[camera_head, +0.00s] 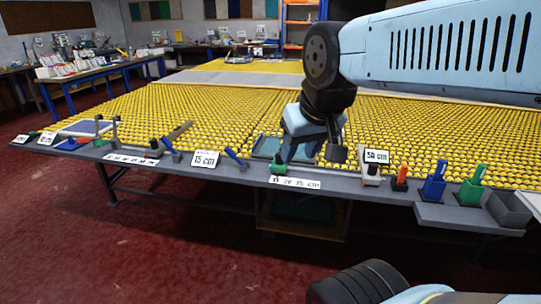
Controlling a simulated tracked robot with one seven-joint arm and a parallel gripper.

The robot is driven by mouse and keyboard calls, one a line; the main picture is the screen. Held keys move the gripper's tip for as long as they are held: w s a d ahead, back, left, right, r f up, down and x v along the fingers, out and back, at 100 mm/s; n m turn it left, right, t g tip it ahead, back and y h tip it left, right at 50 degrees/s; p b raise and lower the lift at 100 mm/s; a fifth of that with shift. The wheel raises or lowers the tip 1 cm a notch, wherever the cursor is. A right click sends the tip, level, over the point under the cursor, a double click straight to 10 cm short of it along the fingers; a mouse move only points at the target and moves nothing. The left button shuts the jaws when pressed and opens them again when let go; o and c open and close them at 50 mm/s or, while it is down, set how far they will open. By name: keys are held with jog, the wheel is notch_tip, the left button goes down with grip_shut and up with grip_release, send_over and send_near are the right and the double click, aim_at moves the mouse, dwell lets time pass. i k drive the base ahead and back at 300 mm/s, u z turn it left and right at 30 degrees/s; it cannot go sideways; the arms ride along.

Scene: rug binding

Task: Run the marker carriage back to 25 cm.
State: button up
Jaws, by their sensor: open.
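My gripper (314,155) hangs over the front edge of the large table, its two fingers apart and pointing down. A strip with printed numbers and "cm" (295,183) lies on the front edge below it; its digits are too small to read surely. A small green upright piece (278,162) stands just behind this strip, left of my gripper; it may be the marker carriage, but I cannot tell. A white-based piece (371,175) with a "50 cm" card (377,156) stands right of my gripper. A "15 cm" card (205,159) stands further left. I see no readable 25 cm mark.
The table (240,176) is covered with rows of yellow knobs (190,110). Blue-handled tools (236,158) lie along its front edge. At right stand an orange-handled tool (401,177), blue (434,188) and green (471,190) holders and a grey bin (508,208).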

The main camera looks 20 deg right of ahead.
aim_at(278, 166)
jog(key=i, duration=1)
